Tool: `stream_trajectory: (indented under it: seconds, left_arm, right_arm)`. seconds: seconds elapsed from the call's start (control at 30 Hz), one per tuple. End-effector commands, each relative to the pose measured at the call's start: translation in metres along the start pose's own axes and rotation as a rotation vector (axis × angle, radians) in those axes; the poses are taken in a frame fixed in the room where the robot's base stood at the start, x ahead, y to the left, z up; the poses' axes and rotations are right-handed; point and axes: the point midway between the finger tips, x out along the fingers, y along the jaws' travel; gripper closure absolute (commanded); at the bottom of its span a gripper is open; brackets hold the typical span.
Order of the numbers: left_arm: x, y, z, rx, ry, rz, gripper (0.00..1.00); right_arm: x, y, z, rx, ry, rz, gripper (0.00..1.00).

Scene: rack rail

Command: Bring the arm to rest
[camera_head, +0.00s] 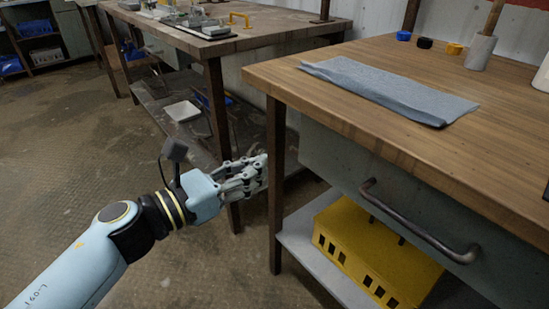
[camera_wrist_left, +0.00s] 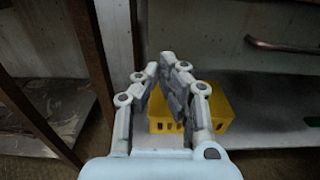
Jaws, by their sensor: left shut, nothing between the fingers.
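My left gripper (camera_head: 262,166) is in the head view, with its arm coming in from the lower left. It is shut and empty, in the air beside the near workbench's left leg and below the level of its top. In the left wrist view its fingers (camera_wrist_left: 160,68) come together at the tips, with nothing between them. My right gripper is in neither view.
The wooden workbench (camera_head: 475,165) stands at right, with a grey cloth (camera_head: 390,88) and small caps on top. A drawer handle (camera_head: 415,228) juts out below it. A yellow crate (camera_head: 375,255) sits on its lower shelf. Another bench (camera_head: 190,38) stands behind. Open floor (camera_head: 70,150) lies left.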

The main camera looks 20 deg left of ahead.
Motion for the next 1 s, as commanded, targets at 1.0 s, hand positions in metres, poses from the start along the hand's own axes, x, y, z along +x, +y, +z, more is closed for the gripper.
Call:
stream_trajectory:
  seconds: [1.0]
  left_arm:
    - [-0.237,-0.009,-0.314,-1.61,0.182,0.972,1.0]
  right_arm:
    - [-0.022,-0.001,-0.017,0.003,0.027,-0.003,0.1]
